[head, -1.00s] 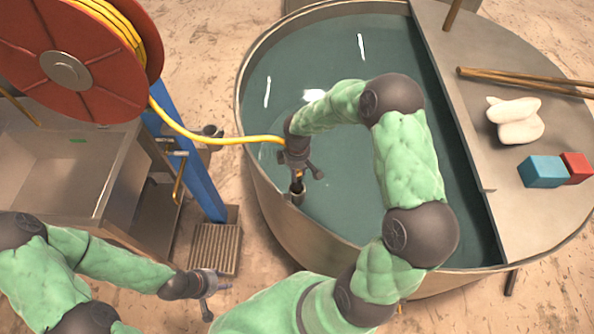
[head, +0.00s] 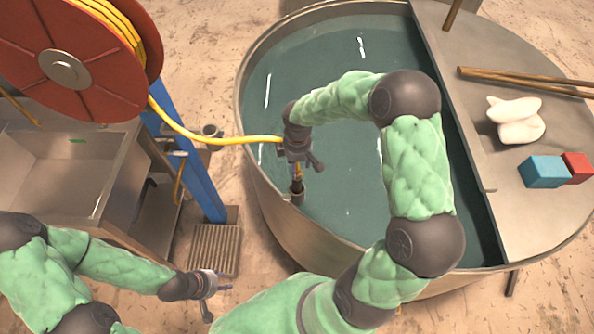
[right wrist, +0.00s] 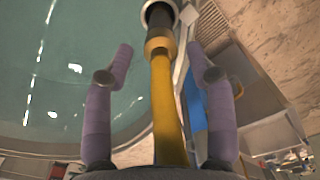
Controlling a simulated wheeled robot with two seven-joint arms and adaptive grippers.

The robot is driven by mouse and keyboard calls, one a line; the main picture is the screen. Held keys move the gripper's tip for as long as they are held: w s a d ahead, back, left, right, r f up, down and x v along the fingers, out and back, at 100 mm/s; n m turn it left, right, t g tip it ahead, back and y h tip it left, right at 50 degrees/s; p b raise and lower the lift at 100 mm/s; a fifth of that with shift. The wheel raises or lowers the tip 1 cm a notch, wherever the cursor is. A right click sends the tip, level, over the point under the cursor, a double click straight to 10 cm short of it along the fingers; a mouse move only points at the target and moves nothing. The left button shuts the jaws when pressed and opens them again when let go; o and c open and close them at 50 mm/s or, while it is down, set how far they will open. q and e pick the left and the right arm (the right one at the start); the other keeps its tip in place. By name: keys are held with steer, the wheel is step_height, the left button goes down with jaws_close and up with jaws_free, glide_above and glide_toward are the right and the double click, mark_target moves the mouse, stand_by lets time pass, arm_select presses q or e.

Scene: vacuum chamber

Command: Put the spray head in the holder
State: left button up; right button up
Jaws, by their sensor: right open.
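The spray head (right wrist: 161,20) is dark with a brass-coloured collar and a yellow hose behind it. In the right wrist view it runs between my open right fingers (right wrist: 161,62), with gaps on both sides. In the head view my right gripper (head: 298,158) is around it above the tank's near-left inside edge. The dark end of the spray head points down into a small grey ring, likely the holder (head: 297,198). How deep it sits is unclear. My left gripper (head: 215,286) is low at the left, apart from these things; its fingers look spread and empty.
The round tank (head: 262,190) holds greenish liquid. A red hose reel (head: 65,65) and blue post (head: 200,180) with a small grey cup (head: 211,131) stand left, beside a metal sink (head: 75,170). Blocks (head: 543,171), white gloves (head: 516,120) and rods lie on the right shelf.

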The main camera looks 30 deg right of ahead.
step_height(320, 180, up, 8)
steer(key=s+a+f+m+y, duration=0.2)
steer(key=a+f, duration=0.4)
steer(key=f, duration=0.2)
steer(key=s+a+f+m+y, duration=0.1)
steer(key=s+a+f+m, duration=0.15)
steer(key=a+f, duration=0.45)
steer(key=s+a+f+m, duration=0.2)
steer(key=s+f+m, duration=0.1)
steer(key=s+f, duration=0.2)
steer(key=s+a+f+m+y, duration=0.1)
steer(key=s+a+f+m, duration=0.2)
steer(key=s+f, duration=0.3)
steer(key=shift+s+b, duration=0.45)
steer(key=shift+s, duration=0.3)
steer(key=shift+a+f+m, duration=0.1)
steer(key=shift+m, duration=0.15)
